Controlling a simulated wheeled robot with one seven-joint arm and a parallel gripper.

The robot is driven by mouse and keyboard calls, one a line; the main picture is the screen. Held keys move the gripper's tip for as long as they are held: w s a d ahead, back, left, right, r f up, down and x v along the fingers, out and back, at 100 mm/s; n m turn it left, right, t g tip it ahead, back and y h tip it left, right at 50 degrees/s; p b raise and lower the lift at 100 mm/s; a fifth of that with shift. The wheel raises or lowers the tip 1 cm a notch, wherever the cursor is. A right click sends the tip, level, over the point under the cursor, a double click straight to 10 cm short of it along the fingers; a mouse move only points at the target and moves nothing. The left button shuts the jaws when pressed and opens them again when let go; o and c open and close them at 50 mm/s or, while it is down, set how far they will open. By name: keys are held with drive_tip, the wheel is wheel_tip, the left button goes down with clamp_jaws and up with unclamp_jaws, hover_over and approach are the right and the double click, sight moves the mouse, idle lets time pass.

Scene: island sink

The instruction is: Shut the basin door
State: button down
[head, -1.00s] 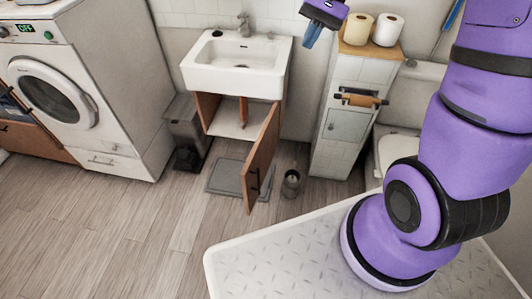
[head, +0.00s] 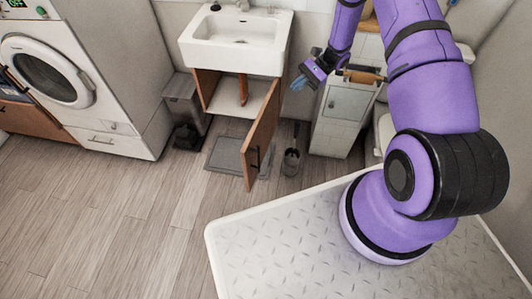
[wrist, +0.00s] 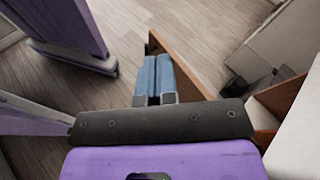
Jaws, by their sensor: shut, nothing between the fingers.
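The basin cabinet under the white sink (head: 237,42) has its brown wooden door (head: 262,135) swung wide open, hinged on the right, with a dark handle on its face. The cabinet interior (head: 232,98) shows behind it. My gripper (head: 297,86) is to the right of the door and the cabinet, near the height of the sink's underside, apart from the door in the head view. Its blue fingers are shut and empty. In the wrist view the fingers (wrist: 155,76) point down in front of the door's edge (wrist: 180,62); I cannot tell the exact gap.
A tiled cabinet (head: 343,112) stands right of the sink. A toilet brush holder (head: 291,162) and a grey floor mat (head: 228,155) are near the door. A bin (head: 185,97) and a washing machine (head: 80,80) are on the left.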

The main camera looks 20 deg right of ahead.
drive_tip(key=s+f+m+t+y, duration=0.2)
drive_tip(key=s+f+m+t, duration=0.15)
drive_tip(key=f, duration=0.85)
drive_tip(key=s+f+m+t+y, duration=0.2)
drive_tip(key=s+f+m, duration=0.25)
drive_tip(key=f, duration=0.75)
drive_tip(key=a+n, duration=0.1)
drive_tip(key=a, duration=1.2)
drive_tip(key=shift+w+a+f, duration=0.15)
drive_tip(key=shift+w+a, duration=0.2)
drive_tip(key=shift+a, duration=0.15)
